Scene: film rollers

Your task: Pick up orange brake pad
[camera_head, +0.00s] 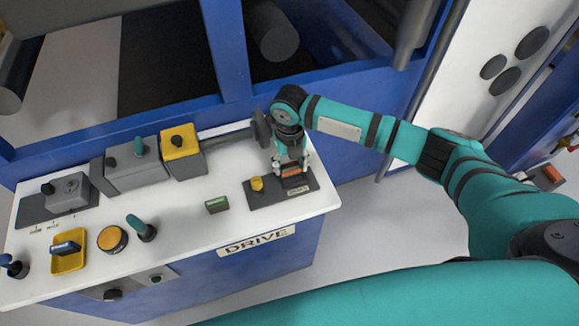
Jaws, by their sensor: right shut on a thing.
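My right gripper (291,165) reaches down from above onto the right end of the white control panel. It is shut on the orange brake pad (292,171), a small orange piece seen between its fingers. The pad is just above or on a dark base plate (262,198); I cannot tell if it touches the plate. The fingers hide much of the pad. My left gripper is not in view.
A blue machine frame (226,50) stands behind. Grey floor lies right of the panel.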

